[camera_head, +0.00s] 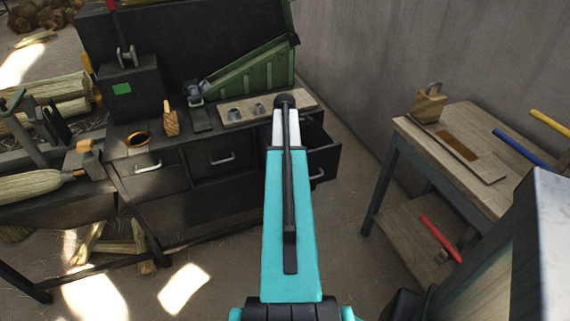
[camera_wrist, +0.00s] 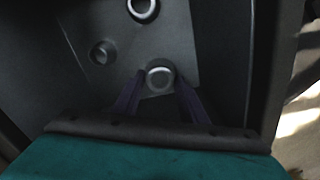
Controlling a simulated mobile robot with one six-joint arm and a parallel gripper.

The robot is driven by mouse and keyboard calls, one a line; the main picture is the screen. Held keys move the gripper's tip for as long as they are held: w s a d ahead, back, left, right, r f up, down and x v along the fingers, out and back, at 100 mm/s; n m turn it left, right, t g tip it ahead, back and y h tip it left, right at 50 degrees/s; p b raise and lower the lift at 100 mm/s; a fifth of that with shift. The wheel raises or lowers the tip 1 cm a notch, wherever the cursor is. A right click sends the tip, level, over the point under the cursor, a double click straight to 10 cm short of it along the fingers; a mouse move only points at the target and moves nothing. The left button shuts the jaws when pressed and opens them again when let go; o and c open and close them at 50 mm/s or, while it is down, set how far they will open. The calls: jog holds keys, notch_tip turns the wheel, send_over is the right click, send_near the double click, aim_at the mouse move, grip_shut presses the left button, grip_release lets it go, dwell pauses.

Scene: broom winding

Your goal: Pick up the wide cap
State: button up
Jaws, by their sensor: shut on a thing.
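In the wrist view, a round grey cap (camera_wrist: 160,76) with a pale rim lies between the two dark fingers of my gripper (camera_wrist: 161,78), which is shut on it. The cap still appears at the near edge of a dark grey plate (camera_wrist: 178,42); I cannot tell whether it is lifted. A second round piece with a bright rim (camera_wrist: 143,8) is at the top edge, and a smaller dark one (camera_wrist: 102,53) is to the left. In the head view, my own arm hides my gripper and the held cap.
Dark walls flank the plate in the wrist view. In the head view, an open drawer (camera_head: 326,155) juts from the dark workbench beside my arm. A wooden board (camera_head: 247,120) with grey pieces lies on top. A wooden table (camera_head: 470,135) stands at right.

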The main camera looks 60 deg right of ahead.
notch_tip(320, 180, up, 7)
dwell(0.4)
jog(key=shift+f, duration=0.1)
dwell(0.4)
notch_tip(320, 180, up, 8)
jog(key=w+a+p, duration=0.1)
jog(key=w+p, duration=0.1)
jog(key=p, duration=0.1)
jog(key=w+a+b, duration=0.1)
jog(key=w+a, duration=0.7)
jog(key=a, duration=0.3)
jog(key=w+a+b, duration=0.1)
jog(key=w+a, duration=0.8)
jog(key=a, duration=0.3)
jog(key=w+a, duration=0.3)
jog(key=a, duration=1.4)
jog(key=w+a+b, duration=0.1)
jog(key=w+a, duration=0.2)
jog(key=a, duration=1.4)
jog(key=shift+a+r+m, duration=0.15)
jog(key=shift+r+m, duration=0.1)
jog(key=shift+m, duration=0.05)
